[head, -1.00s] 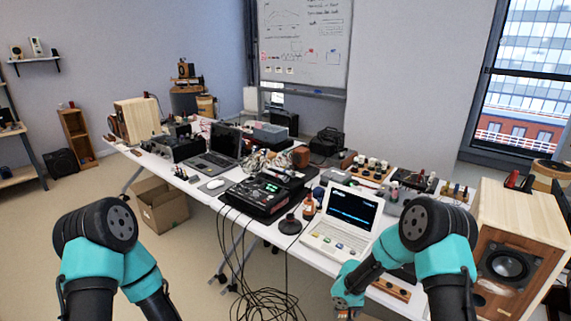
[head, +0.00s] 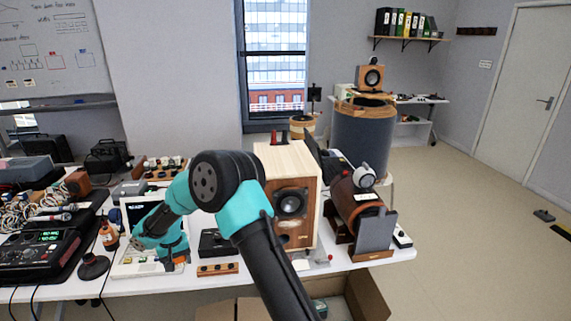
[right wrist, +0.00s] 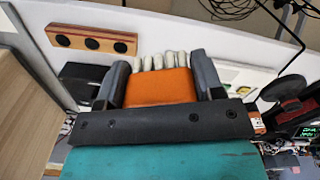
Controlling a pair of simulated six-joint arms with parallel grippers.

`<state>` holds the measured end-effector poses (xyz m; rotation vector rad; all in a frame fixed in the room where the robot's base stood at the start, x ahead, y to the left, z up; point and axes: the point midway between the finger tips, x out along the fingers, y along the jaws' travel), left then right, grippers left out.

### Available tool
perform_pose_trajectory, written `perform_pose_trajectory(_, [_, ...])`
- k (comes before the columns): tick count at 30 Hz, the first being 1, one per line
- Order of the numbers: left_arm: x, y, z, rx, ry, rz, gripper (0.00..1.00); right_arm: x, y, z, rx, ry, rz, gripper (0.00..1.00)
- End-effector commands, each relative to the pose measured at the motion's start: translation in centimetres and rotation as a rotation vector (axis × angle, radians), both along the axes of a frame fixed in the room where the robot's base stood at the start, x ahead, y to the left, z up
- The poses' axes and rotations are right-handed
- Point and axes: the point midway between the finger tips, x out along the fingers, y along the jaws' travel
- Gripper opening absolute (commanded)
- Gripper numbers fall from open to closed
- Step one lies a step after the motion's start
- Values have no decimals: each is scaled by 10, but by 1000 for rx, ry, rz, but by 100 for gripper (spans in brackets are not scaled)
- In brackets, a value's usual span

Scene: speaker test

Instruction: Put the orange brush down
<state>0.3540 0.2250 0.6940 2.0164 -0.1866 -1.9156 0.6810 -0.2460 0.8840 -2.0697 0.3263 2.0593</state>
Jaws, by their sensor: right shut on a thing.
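The orange brush (right wrist: 160,87) is between the two dark fingers of my right gripper (right wrist: 163,82) in the right wrist view. Its pale bristles (right wrist: 161,62) point away from the wrist. In the head view my right gripper (head: 172,264) points down over the front of the white table (head: 245,278), beside the white laptop-like device (head: 135,262). Only a small orange part of the brush (head: 180,260) shows there. I cannot tell whether the bristles touch the table. My left gripper is out of view.
A wooden block with three dark knobs (head: 217,268) and a black box (head: 213,243) sit right of the gripper. A wooden speaker (head: 305,235) stands farther right. A dark round-based object (head: 93,267) is at left. An open cardboard box (head: 368,296) is below the table.

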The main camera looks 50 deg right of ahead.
Motion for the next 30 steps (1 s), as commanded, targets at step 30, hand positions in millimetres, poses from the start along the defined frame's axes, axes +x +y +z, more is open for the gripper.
perform_pose_trajectory(30, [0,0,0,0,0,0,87,-162,-270,284,6,-3,-324,38])
